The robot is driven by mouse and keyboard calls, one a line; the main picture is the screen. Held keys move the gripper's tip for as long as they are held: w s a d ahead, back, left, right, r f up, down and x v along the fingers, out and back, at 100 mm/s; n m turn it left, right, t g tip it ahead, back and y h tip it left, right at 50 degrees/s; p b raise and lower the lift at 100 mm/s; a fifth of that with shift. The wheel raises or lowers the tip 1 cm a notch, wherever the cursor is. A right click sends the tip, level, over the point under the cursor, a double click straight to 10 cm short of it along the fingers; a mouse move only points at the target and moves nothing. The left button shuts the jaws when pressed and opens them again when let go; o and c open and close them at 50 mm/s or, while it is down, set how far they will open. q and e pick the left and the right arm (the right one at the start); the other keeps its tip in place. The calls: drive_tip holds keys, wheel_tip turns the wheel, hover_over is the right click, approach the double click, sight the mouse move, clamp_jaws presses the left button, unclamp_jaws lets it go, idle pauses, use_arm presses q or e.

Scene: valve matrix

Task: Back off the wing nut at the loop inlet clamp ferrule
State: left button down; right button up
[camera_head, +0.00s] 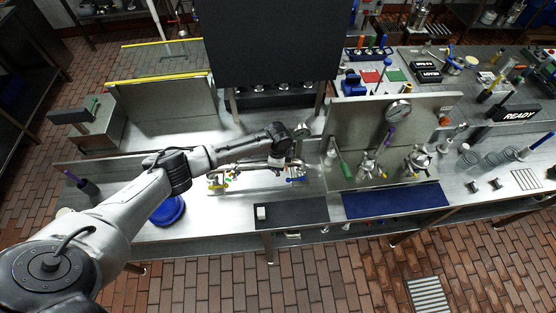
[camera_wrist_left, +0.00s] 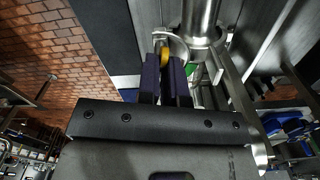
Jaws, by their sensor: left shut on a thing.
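In the left wrist view a small yellow wing nut (camera_wrist_left: 165,54) shows at the tips of my left gripper (camera_wrist_left: 166,72), between its dark purple fingers. The fingers are close together and shut on it. A curved metal clamp (camera_wrist_left: 176,41) lies around the pipe joint just beyond, beside a thick steel pipe (camera_wrist_left: 199,18). In the head view my left arm reaches to the pipework on the middle bench, and my left gripper (camera_head: 292,161) is at its right end. The wing nut is too small to tell there. My right gripper is not in view.
A steel bench (camera_head: 240,207) carries the pipework, with a dark mat (camera_head: 292,213) and a blue mat (camera_head: 396,200) along its front edge. A steel panel with a gauge (camera_head: 398,110) stands to the right. A blue round object (camera_head: 168,211) lies under my arm.

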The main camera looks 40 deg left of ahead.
use_arm(q)
drive_tip(key=shift+r+n+p, duration=0.1)
drive_tip(key=shift+n+p, duration=0.35)
drive_tip(key=shift+n, duration=0.55)
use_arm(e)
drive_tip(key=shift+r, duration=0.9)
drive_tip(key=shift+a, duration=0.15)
use_arm(q)
drive_tip(key=c, duration=1.3)
unclamp_jaws()
drive_tip(key=shift+o, duration=0.2)
drive_tip(key=shift+r, duration=0.25)
wheel_tip(320, 180, up, 13)
drive_tip(key=shift+b, duration=0.45)
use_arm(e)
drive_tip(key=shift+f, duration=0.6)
